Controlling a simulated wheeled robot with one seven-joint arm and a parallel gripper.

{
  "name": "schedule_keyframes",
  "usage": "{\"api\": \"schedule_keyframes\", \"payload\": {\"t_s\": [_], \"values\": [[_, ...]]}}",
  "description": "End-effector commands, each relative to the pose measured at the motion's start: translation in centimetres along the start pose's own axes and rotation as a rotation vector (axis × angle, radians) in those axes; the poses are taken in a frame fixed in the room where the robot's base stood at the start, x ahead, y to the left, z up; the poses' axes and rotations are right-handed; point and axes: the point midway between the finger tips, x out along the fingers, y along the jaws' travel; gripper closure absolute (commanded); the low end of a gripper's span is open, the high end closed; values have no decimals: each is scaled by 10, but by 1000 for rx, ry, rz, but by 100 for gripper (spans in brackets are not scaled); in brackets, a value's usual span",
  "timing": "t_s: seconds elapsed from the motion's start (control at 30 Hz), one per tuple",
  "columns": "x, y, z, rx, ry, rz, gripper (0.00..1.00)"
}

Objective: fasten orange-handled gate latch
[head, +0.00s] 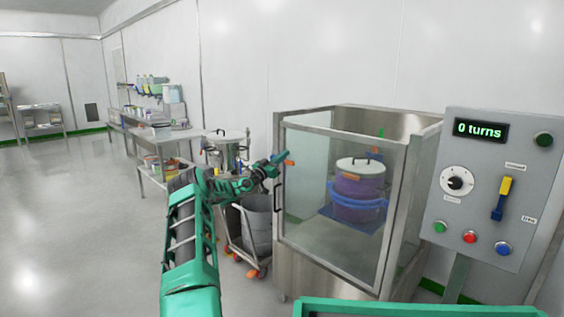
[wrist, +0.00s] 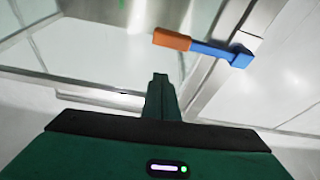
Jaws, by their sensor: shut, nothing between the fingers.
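The latch's orange handle (wrist: 172,39) shows in the wrist view, on a blue bar (wrist: 212,49) that runs right to a blue block at a metal post. In the head view a small orange piece (head: 290,163) shows by the upper left edge of the glass gate (head: 340,210). My gripper (head: 279,160) is beside that edge, close to the orange piece. In the wrist view my gripper (wrist: 160,80) is shut and empty, below the orange handle in the picture, with a visible gap between them. I cannot tell whether the latch is engaged.
Behind the glass stands a purple drum (head: 360,185) in a blue holder. A control panel (head: 490,190) reading "0 turns" stands at the right. A grey bin (head: 254,230) on a wheeled base is beside the enclosure. The floor at left is clear.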

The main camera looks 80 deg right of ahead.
Motion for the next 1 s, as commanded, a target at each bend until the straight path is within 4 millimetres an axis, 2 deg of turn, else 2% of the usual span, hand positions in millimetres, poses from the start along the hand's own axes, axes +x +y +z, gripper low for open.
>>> {"api": "schedule_keyframes", "payload": {"t_s": [0.03, 0.2, 0.4, 0.63, 1.0], "values": [[-13, -3, 1, -4, -2, -5, 100], [-46, -3, 0, -3, 0, -3, 100], [-76, -5, -2, 0, 2, -5, 100], [-88, -6, -3, 1, 4, -7, 100], [-88, -6, -3, 2, 4, -6, 100]]}}
